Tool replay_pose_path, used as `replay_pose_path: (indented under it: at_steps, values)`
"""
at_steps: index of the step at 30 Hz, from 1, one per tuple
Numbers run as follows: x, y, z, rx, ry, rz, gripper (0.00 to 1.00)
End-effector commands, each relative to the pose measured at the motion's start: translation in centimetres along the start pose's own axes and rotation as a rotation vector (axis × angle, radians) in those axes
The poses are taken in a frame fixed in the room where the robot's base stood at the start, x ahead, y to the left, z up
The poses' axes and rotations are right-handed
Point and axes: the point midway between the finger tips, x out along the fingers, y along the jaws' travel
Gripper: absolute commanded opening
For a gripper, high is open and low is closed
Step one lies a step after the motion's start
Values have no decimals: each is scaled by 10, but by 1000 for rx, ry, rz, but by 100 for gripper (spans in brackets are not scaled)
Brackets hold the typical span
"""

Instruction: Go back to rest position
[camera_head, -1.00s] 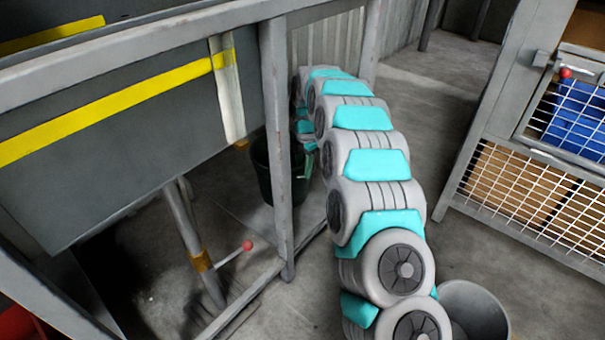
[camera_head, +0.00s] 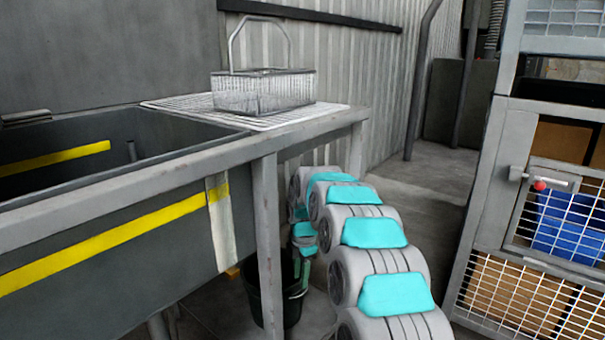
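My grey and turquoise arm reaches forward from the bottom right and bends down beside the post of the metal table (camera_head: 262,215). My gripper (camera_head: 301,284) is small and partly hidden at the far end of the arm, low by the black bucket (camera_head: 262,300) under the table. It points downward at the bucket's right side. Whether it touches the bucket, and whether its fingers are open or shut, I cannot tell.
A wire basket (camera_head: 262,92) with a raised handle stands on a white rack (camera_head: 180,103) on the table. A deep grey sink (camera_head: 85,165) is at left. A caged cabinet (camera_head: 500,190) stands at right. Open floor (camera_head: 425,190) lies between.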

Motion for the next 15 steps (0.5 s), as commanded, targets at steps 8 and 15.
replay_pose_path:
  at_steps: [8,15]
  values:
    - [-78,-76,-15,355,21,-31,38]
    - [-127,-150,-31,677,16,-68,38]
